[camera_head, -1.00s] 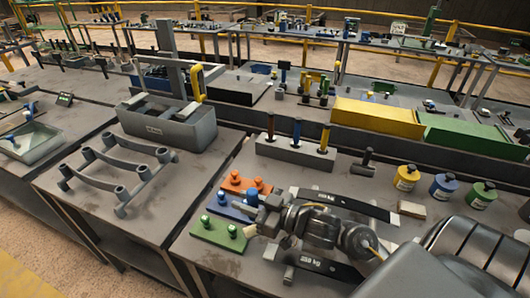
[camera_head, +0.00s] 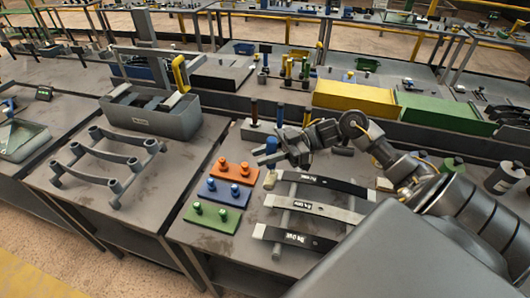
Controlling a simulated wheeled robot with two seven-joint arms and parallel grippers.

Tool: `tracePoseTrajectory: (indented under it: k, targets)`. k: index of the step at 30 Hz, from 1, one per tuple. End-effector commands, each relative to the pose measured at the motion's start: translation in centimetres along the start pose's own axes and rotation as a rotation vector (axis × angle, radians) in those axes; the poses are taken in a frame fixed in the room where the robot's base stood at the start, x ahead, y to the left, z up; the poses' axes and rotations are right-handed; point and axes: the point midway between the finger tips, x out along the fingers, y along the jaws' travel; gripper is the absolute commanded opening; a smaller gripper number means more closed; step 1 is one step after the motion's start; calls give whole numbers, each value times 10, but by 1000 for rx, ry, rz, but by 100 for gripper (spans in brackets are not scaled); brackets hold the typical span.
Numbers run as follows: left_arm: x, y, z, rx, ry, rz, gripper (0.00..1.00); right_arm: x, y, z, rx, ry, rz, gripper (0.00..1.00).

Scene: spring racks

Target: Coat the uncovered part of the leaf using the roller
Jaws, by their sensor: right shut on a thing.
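Three curved leaves lie on a grey stand on the right-hand bench: a dark far leaf (camera_head: 340,186), a middle leaf (camera_head: 345,214) with a paler grey right part, and a dark near leaf (camera_head: 275,234). My right gripper (camera_head: 275,157) is above the far leaf's left end, shut on what looks like the roller. A blue part (camera_head: 271,145) shows at its fingertips, and a cream cylinder (camera_head: 270,178), seemingly the roller's sleeve, shows just below. Whether the sleeve touches the leaf is unclear. My left gripper is out of view.
Orange (camera_head: 233,169), blue (camera_head: 222,191) and green (camera_head: 211,215) peg plates lie left of the leaves. A holder with upright handles (camera_head: 258,132) stands behind the gripper. A cream block (camera_head: 384,184) lies right of the leaves. A grey bin (camera_head: 175,124) stands on the left bench.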

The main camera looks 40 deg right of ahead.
Motion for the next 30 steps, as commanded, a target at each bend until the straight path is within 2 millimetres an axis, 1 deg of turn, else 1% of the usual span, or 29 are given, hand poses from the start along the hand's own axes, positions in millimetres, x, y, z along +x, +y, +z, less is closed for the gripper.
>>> tracePoseTrajectory:
  k: [6,11,17,25,30]
  targets:
    - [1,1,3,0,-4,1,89,0,0,1,-1,1,1,2]
    - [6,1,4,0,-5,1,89,1,0,8,0,1,1,2]
    - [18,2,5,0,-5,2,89,1,0,25,1,1,2,2]
    - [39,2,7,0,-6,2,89,2,0,55,1,1,1,2]
    - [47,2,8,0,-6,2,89,3,0,68,2,1,0,2]
